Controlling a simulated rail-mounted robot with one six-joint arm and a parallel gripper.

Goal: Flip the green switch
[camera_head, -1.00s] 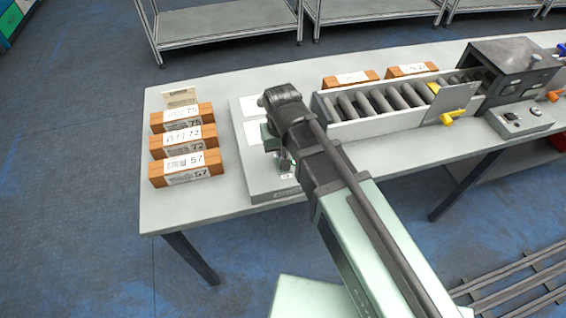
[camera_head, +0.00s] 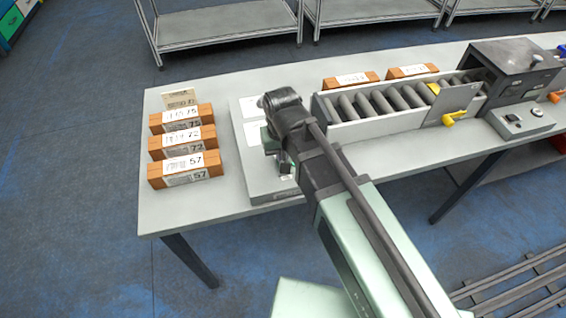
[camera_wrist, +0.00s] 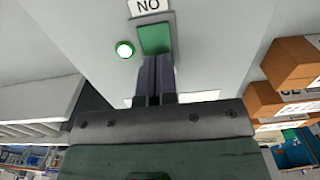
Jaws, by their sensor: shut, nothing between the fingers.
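In the wrist view a green switch (camera_wrist: 155,38) sits on a pale panel, below a label reading "NO" (camera_wrist: 148,6). A round light with a green rim (camera_wrist: 124,48) is beside it on the left. My gripper (camera_wrist: 155,62) is shut and empty, its fingertips at the lower edge of the switch in the picture. I cannot tell whether they touch it. In the head view my arm hides the switch, and my gripper (camera_head: 284,168) is partly visible over the pale panel (camera_head: 252,178) on the table.
Several orange boxes with number labels stand left of the panel, including one marked 57 (camera_head: 186,168). A roller conveyor (camera_head: 385,103) with a dark scanner housing (camera_head: 510,68) is at right. The table's front left corner (camera_head: 160,215) is clear.

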